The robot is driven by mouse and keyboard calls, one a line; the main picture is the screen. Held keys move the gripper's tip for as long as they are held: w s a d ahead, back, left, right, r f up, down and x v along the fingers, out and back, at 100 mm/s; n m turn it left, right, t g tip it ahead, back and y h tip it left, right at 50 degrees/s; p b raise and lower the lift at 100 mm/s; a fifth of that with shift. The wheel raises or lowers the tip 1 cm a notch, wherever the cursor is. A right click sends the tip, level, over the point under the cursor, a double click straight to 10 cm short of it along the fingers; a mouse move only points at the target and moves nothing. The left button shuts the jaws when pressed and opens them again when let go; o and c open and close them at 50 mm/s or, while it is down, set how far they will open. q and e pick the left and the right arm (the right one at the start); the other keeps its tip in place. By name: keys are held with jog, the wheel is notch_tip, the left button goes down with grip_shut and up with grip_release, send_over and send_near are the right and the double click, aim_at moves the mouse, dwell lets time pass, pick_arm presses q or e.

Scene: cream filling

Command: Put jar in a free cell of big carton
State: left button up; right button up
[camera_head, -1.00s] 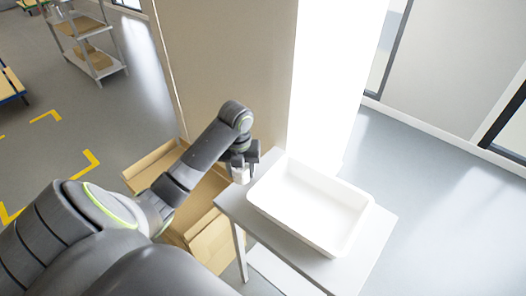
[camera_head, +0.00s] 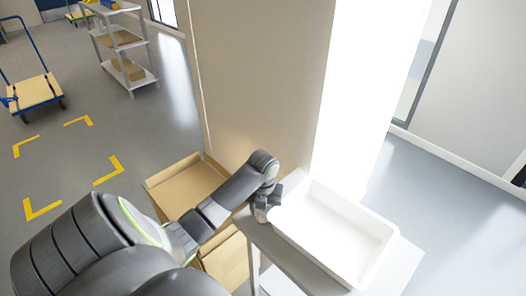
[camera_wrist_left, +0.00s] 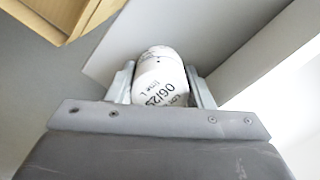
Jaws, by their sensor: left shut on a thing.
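A white jar with printed text (camera_wrist_left: 160,80) sits between the fingers of my left gripper (camera_wrist_left: 162,88) in the left wrist view. My left gripper (camera_head: 262,211) is shut on it, at the left corner of the white table in the head view. The jar is hardly visible there. Open brown cardboard (camera_head: 185,187), likely the big carton, stands low to the left of the table, partly hidden behind my left arm. A cardboard edge also shows at the top left of the left wrist view (camera_wrist_left: 88,18). I cannot make out its cells. My right gripper is not in view.
A white tray (camera_head: 372,260) stands on the white table (camera_head: 400,268), right of my left gripper. A tall beige column or wall (camera_head: 255,70) rises behind. A shelf cart (camera_head: 122,40) and a blue-handled trolley (camera_head: 35,92) stand far left, with open floor between.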

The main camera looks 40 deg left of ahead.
pick_arm(q)
jog(key=shift+f, duration=0.1)
jog(key=o, duration=0.8)
jog(key=shift+c, duration=0.2)
notch_tip(320, 180, up, 8)
jog(key=shift+w+a+f+b, duration=0.1)
jog(key=shift+b, duration=0.35)
notch_tip(320, 180, up, 2)
jog(key=p, duration=0.2)
jog(key=shift+r+p, duration=0.25)
jog(key=shift+p, duration=0.15)
notch_tip(320, 180, up, 2)
jog(key=shift+p, duration=1.05)
